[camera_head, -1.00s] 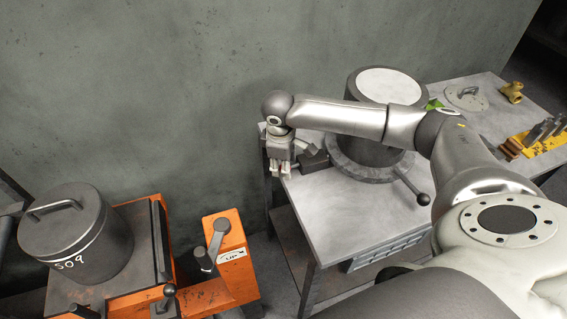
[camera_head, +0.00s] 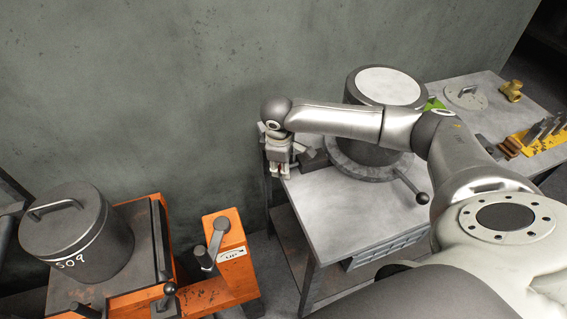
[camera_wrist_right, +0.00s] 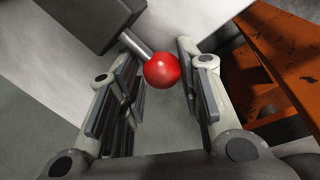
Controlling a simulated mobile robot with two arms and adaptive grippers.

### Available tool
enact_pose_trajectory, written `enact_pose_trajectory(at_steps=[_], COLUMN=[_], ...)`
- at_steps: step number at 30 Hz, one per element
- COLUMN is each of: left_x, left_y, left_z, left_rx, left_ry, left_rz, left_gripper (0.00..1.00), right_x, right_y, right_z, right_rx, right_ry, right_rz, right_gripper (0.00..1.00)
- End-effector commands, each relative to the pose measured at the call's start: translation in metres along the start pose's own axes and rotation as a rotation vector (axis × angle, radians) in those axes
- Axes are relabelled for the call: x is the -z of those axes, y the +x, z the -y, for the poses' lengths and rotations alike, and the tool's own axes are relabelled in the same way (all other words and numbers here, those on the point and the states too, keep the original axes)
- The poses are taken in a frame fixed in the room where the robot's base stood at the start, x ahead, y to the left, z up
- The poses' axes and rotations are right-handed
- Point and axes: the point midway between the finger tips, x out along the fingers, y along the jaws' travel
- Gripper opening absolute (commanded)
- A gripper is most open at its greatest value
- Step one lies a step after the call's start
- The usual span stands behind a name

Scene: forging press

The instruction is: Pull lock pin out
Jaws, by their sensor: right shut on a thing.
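The lock pin shows in the right wrist view as a red ball knob (camera_wrist_right: 162,70) on a short bright metal rod. The rod runs into a dark block (camera_wrist_right: 88,22), which also shows in the head view (camera_head: 313,161) at the base of the dark cylinder. My right gripper (camera_head: 281,174) is at the left edge of the grey table, beside this block. Its fingers (camera_wrist_right: 157,55) are on either side of the knob, shut on it. How deep the rod sits in the block is hidden. My left gripper is not in view.
The dark cylinder (camera_head: 366,135) stands on the grey table (camera_head: 340,212), with a ball-ended lever (camera_head: 422,198) on its right. An orange machine (camera_head: 227,240) with a lidded pot (camera_head: 82,240) stands at left. A grey wall (camera_head: 150,80) is behind.

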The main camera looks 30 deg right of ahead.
Motion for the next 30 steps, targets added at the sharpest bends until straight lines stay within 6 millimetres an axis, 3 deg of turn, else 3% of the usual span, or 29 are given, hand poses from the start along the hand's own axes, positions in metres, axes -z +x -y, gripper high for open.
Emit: enact_pose_trajectory(at_steps=[7,17,18,20,30], left_x=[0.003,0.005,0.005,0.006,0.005], left_y=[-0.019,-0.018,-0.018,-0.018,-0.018], left_z=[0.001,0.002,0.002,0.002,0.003], left_rx=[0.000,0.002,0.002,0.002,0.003], left_ry=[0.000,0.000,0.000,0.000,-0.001], left_rz=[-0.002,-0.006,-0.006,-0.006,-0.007], left_gripper=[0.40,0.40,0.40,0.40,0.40], right_x=[0.023,0.027,0.027,0.027,0.026], right_y=[-0.005,-0.003,-0.003,-0.003,-0.006], right_z=[0.016,0.019,0.019,0.020,0.018], right_rx=[0.006,0.007,0.007,0.007,0.003], right_ry=[0.004,0.006,0.006,0.005,0.004], right_rz=[0.000,-0.003,-0.003,-0.003,-0.001], right_gripper=[0.00,0.00,0.34,0.41,0.41])
